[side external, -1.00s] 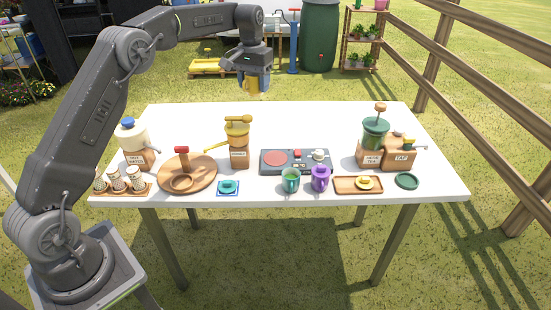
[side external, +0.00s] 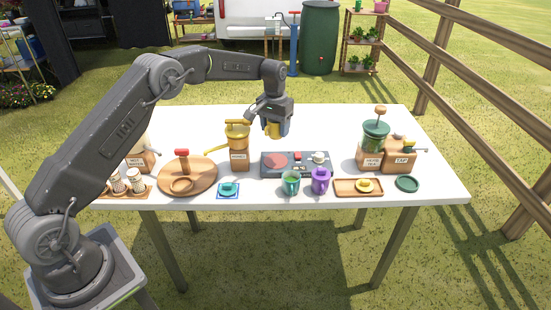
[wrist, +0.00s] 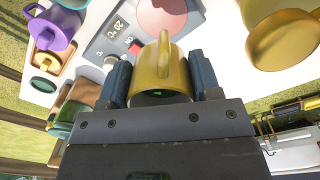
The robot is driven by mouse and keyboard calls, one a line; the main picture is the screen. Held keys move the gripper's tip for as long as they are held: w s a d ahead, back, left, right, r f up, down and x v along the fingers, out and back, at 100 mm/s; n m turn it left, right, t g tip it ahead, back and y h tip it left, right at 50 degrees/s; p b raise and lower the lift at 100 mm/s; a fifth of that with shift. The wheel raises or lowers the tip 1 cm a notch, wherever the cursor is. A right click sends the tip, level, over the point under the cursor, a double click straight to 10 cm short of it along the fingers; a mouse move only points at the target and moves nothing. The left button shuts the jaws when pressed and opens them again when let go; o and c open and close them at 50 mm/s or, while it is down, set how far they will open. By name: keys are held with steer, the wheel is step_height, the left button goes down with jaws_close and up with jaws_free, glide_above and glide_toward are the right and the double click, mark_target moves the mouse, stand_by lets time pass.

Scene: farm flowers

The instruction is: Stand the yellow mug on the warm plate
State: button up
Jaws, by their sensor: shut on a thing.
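The yellow mug (side external: 272,131) is between the fingers of my gripper (side external: 273,126), above the table behind the warm plate. In the wrist view the gripper (wrist: 160,82) is shut on the mug (wrist: 160,72), one blue-grey finger on each side, with its handle towards the top of the picture. A little green shows inside the mug. The warm plate is a grey unit (side external: 312,169) with a round reddish disc (side external: 275,162), a red switch and a knob. Its disc (wrist: 162,14) also shows in the wrist view beyond the mug. The disc looks bare.
The yellow honey dispenser (side external: 238,140) stands left of the warm plate. A green mug (side external: 290,183) and purple mug (side external: 320,181) stand in front of it. A round wooden board (side external: 205,183) is left; the green-topped dispenser (side external: 375,136) and tap box (side external: 400,155) are right.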

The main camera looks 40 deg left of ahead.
mark_target(275, 161)
step_height(275, 161, down, 9)
steer(key=shift+f, duration=0.15)
stand_by(0.4)
steer(key=shift+f, duration=0.2)
steer(key=o, duration=1.1)
